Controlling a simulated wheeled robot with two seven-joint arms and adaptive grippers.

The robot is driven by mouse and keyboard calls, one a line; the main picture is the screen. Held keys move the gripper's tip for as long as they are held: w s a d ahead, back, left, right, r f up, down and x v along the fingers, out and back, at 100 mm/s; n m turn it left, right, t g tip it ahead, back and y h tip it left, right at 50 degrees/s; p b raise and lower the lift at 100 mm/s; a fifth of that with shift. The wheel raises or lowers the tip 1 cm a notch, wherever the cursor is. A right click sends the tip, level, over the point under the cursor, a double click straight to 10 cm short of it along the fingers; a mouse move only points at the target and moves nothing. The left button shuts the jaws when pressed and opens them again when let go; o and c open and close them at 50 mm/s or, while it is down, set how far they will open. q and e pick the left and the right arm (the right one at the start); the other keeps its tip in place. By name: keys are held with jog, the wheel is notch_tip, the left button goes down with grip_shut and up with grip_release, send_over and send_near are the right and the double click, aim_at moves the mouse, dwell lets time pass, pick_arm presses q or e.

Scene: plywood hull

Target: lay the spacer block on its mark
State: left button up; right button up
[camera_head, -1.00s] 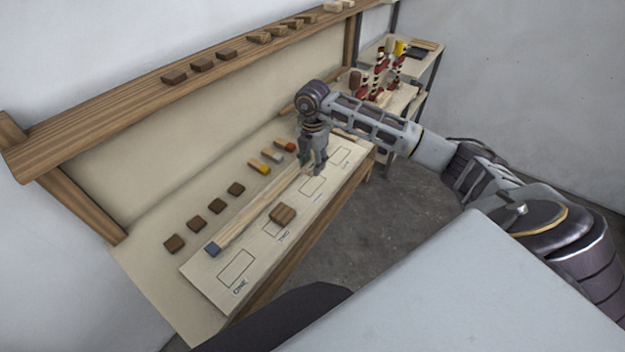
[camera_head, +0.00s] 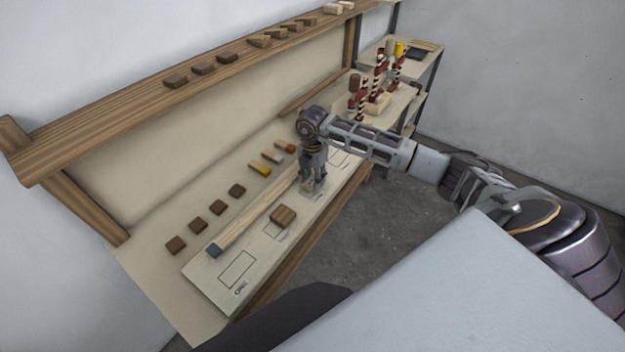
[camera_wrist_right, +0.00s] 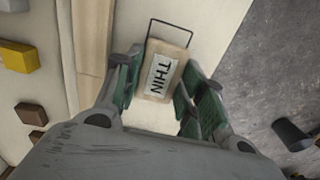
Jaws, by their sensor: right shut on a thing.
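The spacer block (camera_wrist_right: 163,72) is a pale wooden block with a white label reading THIN, seen in the right wrist view. My right gripper (camera_wrist_right: 158,82) is shut on it, a finger on each side. In the head view my right gripper (camera_head: 315,188) points down over the pale marked board (camera_head: 205,277), and its fingers largely hide the block. A black outlined mark (camera_wrist_right: 184,22) shows past the block's far end; the block covers part of it. I cannot tell whether the block touches the board. My left gripper is not in view.
A brown block (camera_head: 283,215) sits by the outline near TWO; the outline ONE (camera_head: 237,268) is empty. A long wooden strip with a blue end (camera_head: 214,250) lies along the board. Several small blocks stand behind it. A shelf (camera_head: 110,115) runs above.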

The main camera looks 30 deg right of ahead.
aim_at(313, 180)
jog(key=shift+f, duration=0.65)
jog(key=shift+f, duration=0.2)
jog(key=o, duration=0.8)
jog(key=shift+r, duration=0.15)
jog(key=shift+r, duration=0.15)
notch_tip(313, 180, up, 12)
jog(key=b, duration=0.1)
jog(key=shift+f, duration=0.2)
dwell(0.5)
